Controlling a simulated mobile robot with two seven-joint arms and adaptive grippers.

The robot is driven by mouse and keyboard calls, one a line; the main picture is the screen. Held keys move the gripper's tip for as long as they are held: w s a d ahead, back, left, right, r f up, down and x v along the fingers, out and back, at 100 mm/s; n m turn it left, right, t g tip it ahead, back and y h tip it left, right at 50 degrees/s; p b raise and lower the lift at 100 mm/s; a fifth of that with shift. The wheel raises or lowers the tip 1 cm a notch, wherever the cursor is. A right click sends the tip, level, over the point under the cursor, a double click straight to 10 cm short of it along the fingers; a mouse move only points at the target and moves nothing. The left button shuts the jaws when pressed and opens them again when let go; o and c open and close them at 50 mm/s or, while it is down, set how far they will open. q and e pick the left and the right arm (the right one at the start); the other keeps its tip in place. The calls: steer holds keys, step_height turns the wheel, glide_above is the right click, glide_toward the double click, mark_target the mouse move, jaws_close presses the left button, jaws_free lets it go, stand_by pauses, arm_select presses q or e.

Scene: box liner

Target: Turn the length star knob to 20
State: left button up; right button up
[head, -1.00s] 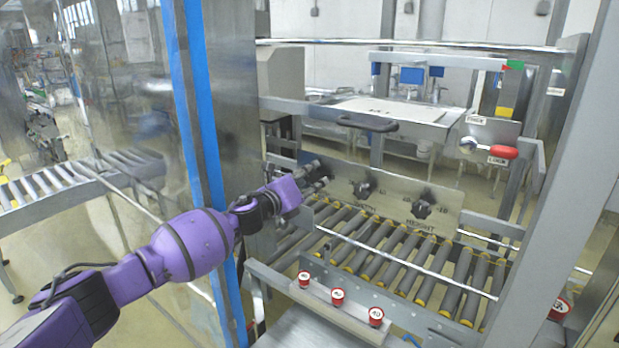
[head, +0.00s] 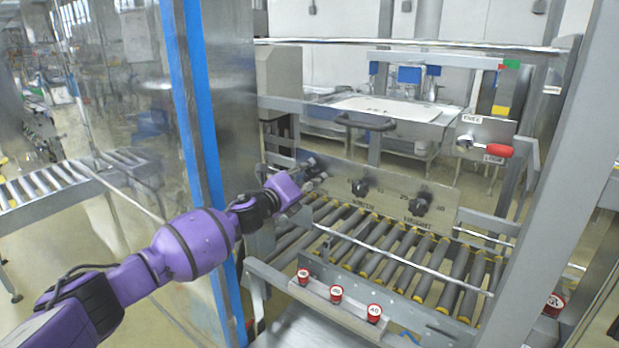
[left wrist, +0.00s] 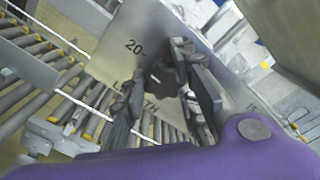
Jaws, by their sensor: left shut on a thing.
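The length star knob (left wrist: 160,76) is dark and sits on the grey metal panel (left wrist: 100,61). In the left wrist view, the mark "20" is printed to its upper left and the LENGTH label below it is partly covered by a finger. My left gripper (left wrist: 162,92) is shut on this knob, with one finger on each side. In the head view my left gripper (head: 316,176) is at the panel's left end and hides the knob. The knob's exact pointing direction cannot be told. My right gripper is not in view.
Two more dark star knobs, a middle one (head: 360,187) and a right one (head: 420,204), are on the same panel. A roller conveyor (head: 400,265) runs below. A red-handled lever (head: 499,151) is at the right.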

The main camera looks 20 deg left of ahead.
arm_select(q)
steer(key=shift+a+f, duration=0.15)
steer(key=shift+f, duration=0.1)
steer(key=o, duration=1.1)
steer(key=shift+c, duration=0.2)
steer(key=shift+r, duration=0.1)
steer(key=v, duration=1.2)
steer(key=shift+n, duration=0.3)
